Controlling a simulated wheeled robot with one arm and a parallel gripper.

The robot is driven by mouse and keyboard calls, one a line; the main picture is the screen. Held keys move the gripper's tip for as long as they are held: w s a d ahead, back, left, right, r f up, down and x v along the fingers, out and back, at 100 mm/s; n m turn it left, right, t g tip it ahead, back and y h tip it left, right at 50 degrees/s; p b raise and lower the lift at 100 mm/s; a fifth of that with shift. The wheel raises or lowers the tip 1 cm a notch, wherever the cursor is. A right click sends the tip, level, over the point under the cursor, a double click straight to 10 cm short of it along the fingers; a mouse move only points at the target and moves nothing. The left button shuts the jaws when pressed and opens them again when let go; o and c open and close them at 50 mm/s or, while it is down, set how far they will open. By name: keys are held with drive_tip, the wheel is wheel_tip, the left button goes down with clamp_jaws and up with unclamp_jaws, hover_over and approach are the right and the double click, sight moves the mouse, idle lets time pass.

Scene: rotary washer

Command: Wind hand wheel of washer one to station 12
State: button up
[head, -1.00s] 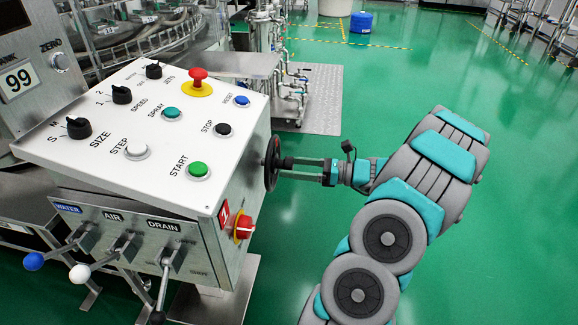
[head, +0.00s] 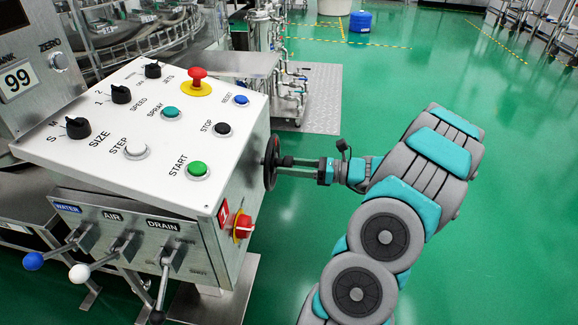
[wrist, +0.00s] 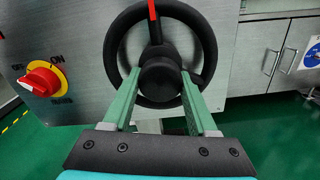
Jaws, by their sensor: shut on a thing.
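The hand wheel (head: 270,163) is a black ring on the right side wall of the washer's control box (head: 205,120), seen nearly edge-on in the head view. In the wrist view the wheel (wrist: 209,45) faces me, with a red mark (wrist: 152,10) at its top. My gripper (wrist: 160,74) is shut on a dark round knob (wrist: 158,85) in front of the wheel's middle; one green finger lies on each side of it. In the head view my gripper (head: 288,165) reaches the wheel from the right.
A red rotary switch on yellow (wrist: 42,78) is left of the wheel in the wrist view. The box top carries a red emergency button (head: 197,75), a green START button (head: 198,169) and several knobs. Levers (head: 79,273) stick out in front. Green floor is open to the right.

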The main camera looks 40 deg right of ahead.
clamp_jaws()
drive_tip(key=shift+n+b, duration=0.3)
